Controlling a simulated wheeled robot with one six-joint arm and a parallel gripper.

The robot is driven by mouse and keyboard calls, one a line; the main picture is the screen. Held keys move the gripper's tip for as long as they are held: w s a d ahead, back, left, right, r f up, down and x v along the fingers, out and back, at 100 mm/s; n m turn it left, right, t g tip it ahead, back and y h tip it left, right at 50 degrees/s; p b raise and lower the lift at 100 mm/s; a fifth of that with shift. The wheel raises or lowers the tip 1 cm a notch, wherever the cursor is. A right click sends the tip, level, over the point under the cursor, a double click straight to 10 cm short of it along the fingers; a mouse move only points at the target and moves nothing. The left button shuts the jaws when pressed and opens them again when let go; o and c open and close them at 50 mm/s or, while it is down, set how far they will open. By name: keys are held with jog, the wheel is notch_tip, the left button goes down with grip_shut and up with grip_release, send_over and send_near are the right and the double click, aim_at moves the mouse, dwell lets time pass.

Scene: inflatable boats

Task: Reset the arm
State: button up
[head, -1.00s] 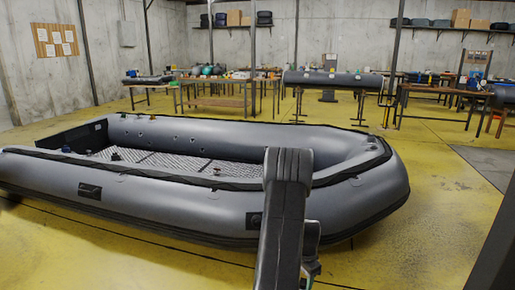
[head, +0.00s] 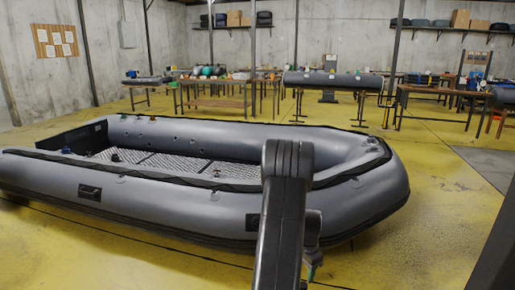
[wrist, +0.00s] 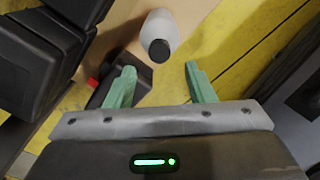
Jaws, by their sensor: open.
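My arm (head: 285,205) rises in front of the boat in the head view, its upper joint bent and its lower part running out of the bottom edge. My gripper (wrist: 159,69) shows in the wrist view with two green fingers spread apart and nothing between them. A pale bottle with a dark cap (wrist: 159,48) stands just beyond the fingertips, apart from them. In the head view the fingers are mostly hidden; only a small greenish bit shows beside the arm.
A grey inflatable boat (head: 180,200) fills the middle of the yellow floor (head: 430,235). Workbenches (head: 215,100) and a long grey tube (head: 333,82) stand behind it. The bottle's tan surface (wrist: 118,28) and a dark box with a red part (wrist: 93,82) lie near my gripper.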

notch_tip(320, 180, down, 7)
jog(key=shift+f, duration=0.15)
notch_tip(320, 180, up, 18)
jog(key=f+p, duration=0.1)
jog(key=p, duration=0.3)
jog(key=s+a+f+n+b, duration=0.2)
jog(key=a+f+n+b, duration=0.7)
jog(key=f+b, duration=0.5)
jog(key=shift+f+n+b, duration=0.35)
jog(key=shift+n+b, duration=1.05)
jog(key=shift+b, duration=1.15)
jog(key=shift+a, duration=0.1)
